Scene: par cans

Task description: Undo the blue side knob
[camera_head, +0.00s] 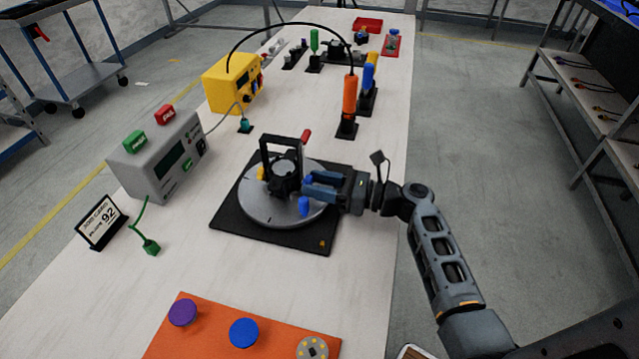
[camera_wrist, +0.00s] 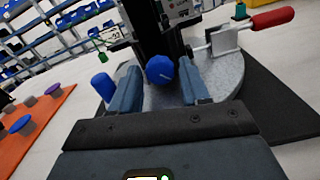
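The blue side knob (camera_wrist: 160,69) is a round knob on the side of the black lamp (camera_head: 286,178) held in a black yoke (camera_head: 264,157). The lamp stands on a round grey turntable (camera_head: 256,209). My gripper (camera_head: 310,185) comes in from the right, level with the knob. In the wrist view its two fingers are open, one on each side of the knob, with a gap visible on both sides. The knob is mostly hidden by the fingers in the head view. A second blue knob (camera_head: 304,205) stands just outside the fingers, also seen left in the wrist view (camera_wrist: 103,87).
A red handle (camera_head: 306,136) sticks out behind the yoke. An orange screwdriver-like tool (camera_head: 349,96) stands behind on the table. A grey box (camera_head: 160,160) is left and an orange board (camera_head: 205,342) with round knobs is in front. Bare tabletop lies between.

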